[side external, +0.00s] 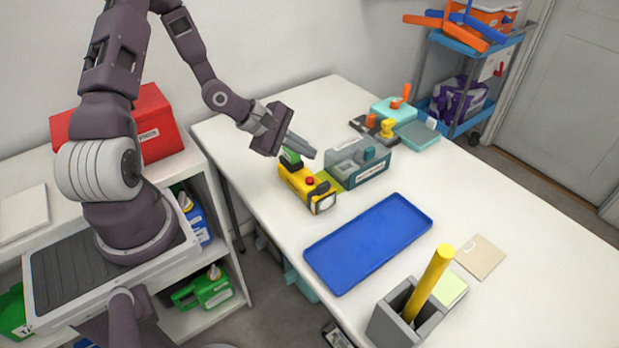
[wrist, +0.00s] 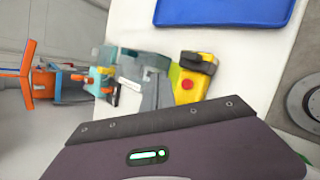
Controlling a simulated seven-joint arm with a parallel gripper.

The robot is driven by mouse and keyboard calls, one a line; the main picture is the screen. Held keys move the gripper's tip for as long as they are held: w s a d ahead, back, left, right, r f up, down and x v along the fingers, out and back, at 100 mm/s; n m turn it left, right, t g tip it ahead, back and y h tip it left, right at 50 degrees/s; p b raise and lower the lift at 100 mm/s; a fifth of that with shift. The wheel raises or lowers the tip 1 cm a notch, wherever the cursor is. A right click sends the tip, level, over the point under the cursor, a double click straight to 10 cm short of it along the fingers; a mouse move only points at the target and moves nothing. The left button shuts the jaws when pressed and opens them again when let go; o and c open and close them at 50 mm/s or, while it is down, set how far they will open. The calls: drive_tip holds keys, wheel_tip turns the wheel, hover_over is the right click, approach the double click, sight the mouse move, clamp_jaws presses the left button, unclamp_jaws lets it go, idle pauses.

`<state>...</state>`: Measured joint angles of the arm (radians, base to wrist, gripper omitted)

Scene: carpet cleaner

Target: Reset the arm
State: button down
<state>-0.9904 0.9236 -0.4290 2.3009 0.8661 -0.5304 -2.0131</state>
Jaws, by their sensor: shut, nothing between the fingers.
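My gripper (side external: 310,153) is shut and empty. It is above the left part of the white table (side external: 540,240), over a yellow-and-black device (side external: 307,190) with a red button and a lamp-like front. In the side view the fingers overlap the device's green-and-black top, and I cannot tell whether they touch it. In the wrist view my gripper's dark body fills the bottom, and the yellow device (wrist: 190,80) is just beyond it. My arm reaches out bent from its base at the left.
A grey-teal bin (side external: 358,165) stands right of the device. A blue tray (side external: 370,243) lies mid-table, and a grey holder (side external: 395,318) with an upright yellow stick (side external: 430,280) is in front. Teal containers (side external: 418,135) are at the back. A red box (side external: 155,125) sits on the left shelf unit.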

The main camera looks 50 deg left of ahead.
drive_tip(key=s+d+r+m+g+y, duration=0.1)
drive_tip(key=s+r+m+g+y, duration=0.15)
drive_tip(key=r+m, duration=0.45)
drive_tip(key=s+r+m+g+y, duration=0.1)
drive_tip(key=s+r+m+y, duration=0.3)
drive_tip(key=r+m, duration=0.3)
drive_tip(key=s+d+r+m+h, duration=0.1)
drive_tip(key=s+d+r+m, duration=0.3)
drive_tip(key=s, duration=0.4)
drive_tip(key=s+d+r+m+h, duration=0.1)
drive_tip(key=s+d+r+m, duration=0.3)
drive_tip(key=s+d+r, duration=0.2)
drive_tip(key=s, duration=0.2)
drive_tip(key=shift+s+d+t+h, duration=0.2)
drive_tip(key=shift+s+t+h, duration=0.15)
drive_tip(key=shift+s, duration=0.05)
